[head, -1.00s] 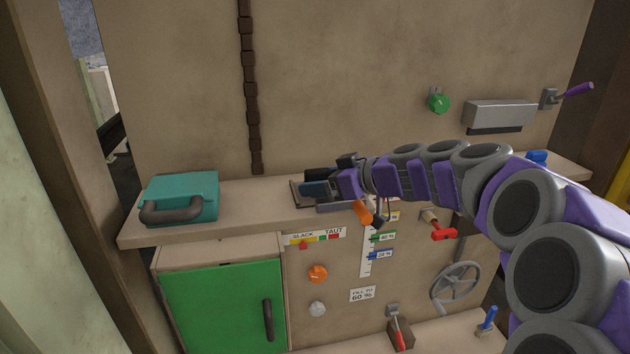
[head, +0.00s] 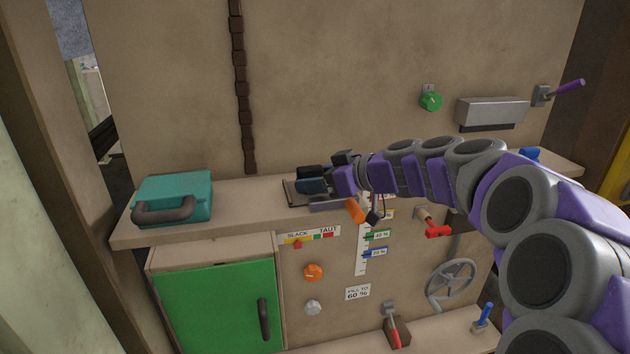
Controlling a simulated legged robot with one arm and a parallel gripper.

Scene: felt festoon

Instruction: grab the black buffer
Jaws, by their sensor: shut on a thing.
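My gripper (head: 312,184) is at the middle of the shelf, reaching in from the right, just above a flat dark tray (head: 291,194). Its dark jaws are shut on a small black block, the black buffer (head: 308,171), which shows just behind the near finger. The fingers and wrist hide much of the block. I cannot tell whether it still touches the tray.
A teal case (head: 180,195) with a dark handle stands at the shelf's left end. The shelf (head: 245,195) is bare between the case and the tray. Below are a green door (head: 215,310), an orange knob (head: 313,272), a red-handled valve (head: 437,231) and a grey handwheel (head: 450,282).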

